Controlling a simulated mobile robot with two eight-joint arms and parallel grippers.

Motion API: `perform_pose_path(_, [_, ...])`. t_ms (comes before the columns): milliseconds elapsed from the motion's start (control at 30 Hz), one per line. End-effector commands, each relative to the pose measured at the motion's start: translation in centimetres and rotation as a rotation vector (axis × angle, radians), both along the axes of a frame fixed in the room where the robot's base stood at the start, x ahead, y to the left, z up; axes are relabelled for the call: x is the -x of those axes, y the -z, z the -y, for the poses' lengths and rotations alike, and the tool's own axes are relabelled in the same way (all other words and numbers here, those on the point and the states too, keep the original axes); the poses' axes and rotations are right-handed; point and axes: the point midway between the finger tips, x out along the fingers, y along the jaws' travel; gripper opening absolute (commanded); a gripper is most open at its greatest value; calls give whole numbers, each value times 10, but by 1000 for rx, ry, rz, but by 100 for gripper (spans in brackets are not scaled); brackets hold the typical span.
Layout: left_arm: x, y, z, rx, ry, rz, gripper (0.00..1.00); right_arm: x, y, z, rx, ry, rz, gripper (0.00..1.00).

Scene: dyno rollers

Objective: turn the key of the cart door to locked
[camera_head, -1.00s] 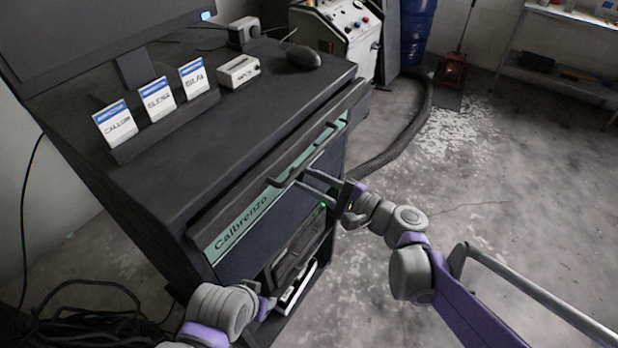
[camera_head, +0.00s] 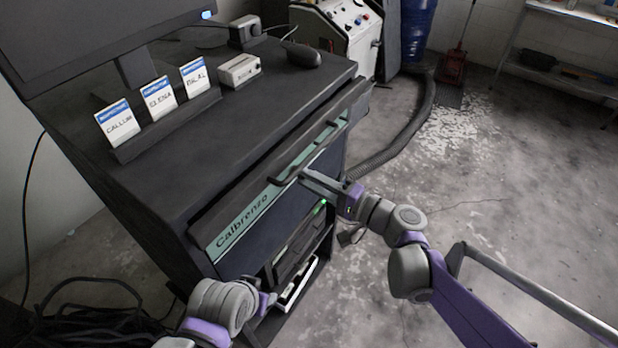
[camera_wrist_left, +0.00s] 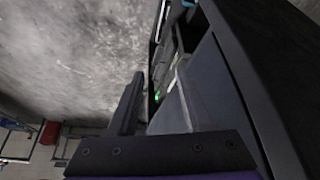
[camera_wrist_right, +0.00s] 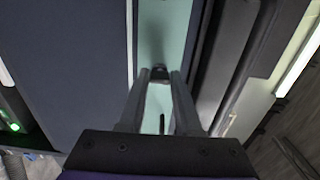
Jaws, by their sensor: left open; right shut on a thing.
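The cart (camera_head: 200,150) is dark, with a teal strip (camera_head: 243,222) lettered "Calbrenzo" along its front. A dark blue panel (camera_head: 265,225) lies below the strip. My right gripper (camera_head: 303,175) is at the front by the strip. In the right wrist view its fingertips (camera_wrist_right: 161,76) are shut on a small dark piece (camera_wrist_right: 160,72) against the teal strip (camera_wrist_right: 165,30), seemingly the key; its turned position cannot be told. My left gripper (camera_wrist_left: 158,78) is open and empty, beside the cart's lower front. Its fingers are mostly hidden in the head view.
A long dark handle (camera_head: 305,150) runs along the strip close to my right gripper. An open shelf (camera_head: 300,262) lies below the panel. Name cards (camera_head: 158,97) and a mouse (camera_head: 301,54) are on top.

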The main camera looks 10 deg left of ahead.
Motion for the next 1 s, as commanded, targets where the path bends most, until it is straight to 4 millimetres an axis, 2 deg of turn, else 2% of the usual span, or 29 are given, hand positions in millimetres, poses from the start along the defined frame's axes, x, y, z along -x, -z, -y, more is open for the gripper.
perform_pose_path(433, [0,0,0,0,0,0,50,0,0,0,4,0,11,0])
perform_pose_path(467, [0,0,0,0,0,0,50,0,0,0,4,0,11,34])
perform_pose_path(600, [0,0,0,0,0,0,50,0,0,0,4,0,11,59])
perform_pose_path(633, [0,0,0,0,0,0,50,0,0,0,4,0,10,62])
perform_pose_path(900, [0,0,0,0,0,0,50,0,0,1,4,0,10,62])
perform_pose_path(1000, [0,0,0,0,0,0,50,2,0,6,4,1,10,62])
